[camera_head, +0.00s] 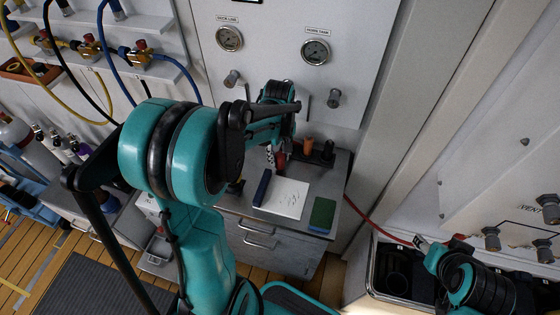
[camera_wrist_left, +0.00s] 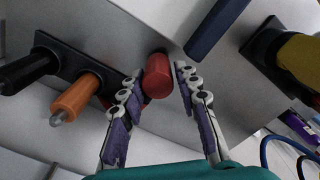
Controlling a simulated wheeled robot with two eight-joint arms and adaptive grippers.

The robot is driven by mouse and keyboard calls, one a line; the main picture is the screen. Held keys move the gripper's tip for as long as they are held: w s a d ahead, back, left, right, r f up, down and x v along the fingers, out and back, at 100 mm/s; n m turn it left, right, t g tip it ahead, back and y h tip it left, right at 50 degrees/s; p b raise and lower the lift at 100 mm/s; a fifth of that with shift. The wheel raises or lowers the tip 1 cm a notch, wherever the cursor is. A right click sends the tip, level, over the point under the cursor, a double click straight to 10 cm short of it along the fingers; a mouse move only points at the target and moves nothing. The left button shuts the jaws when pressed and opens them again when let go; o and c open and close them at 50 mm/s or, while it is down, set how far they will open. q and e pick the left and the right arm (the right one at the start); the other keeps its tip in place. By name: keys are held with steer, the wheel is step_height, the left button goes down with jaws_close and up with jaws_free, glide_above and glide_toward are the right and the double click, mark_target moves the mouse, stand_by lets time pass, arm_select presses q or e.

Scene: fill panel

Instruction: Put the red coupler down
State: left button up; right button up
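The red coupler (camera_wrist_left: 157,76) is between the two fingers of my left gripper (camera_wrist_left: 159,76) in the left wrist view. A narrow gap shows at the right finger; the left finger is close to the coupler or touching it. In the head view, the red coupler (camera_head: 281,160) shows below my left gripper (camera_head: 275,150), over the grey bench top. Beside it is a black rack (camera_wrist_left: 72,62) with an orange coupler (camera_wrist_left: 78,95) and a black coupler (camera_wrist_left: 25,70). Whether the red one's base rests in the rack or on the bench is hidden. My right gripper (camera_head: 424,243) is at lower right, its fingers unclear.
The gauge panel (camera_head: 270,60) rises behind. A red hose (camera_head: 375,223) runs toward my right gripper, near a dark bin (camera_head: 385,296).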

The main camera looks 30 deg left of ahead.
mark_target(280, 163)
arm_select(q)
step_height(280, 163, down, 4)
steer(key=shift+d+r+b, duration=0.15)
steer(key=shift+r+b, duration=0.05)
steer(key=shift+b, duration=0.3)
steer(key=shift+c, duration=0.3)
jaws_close()
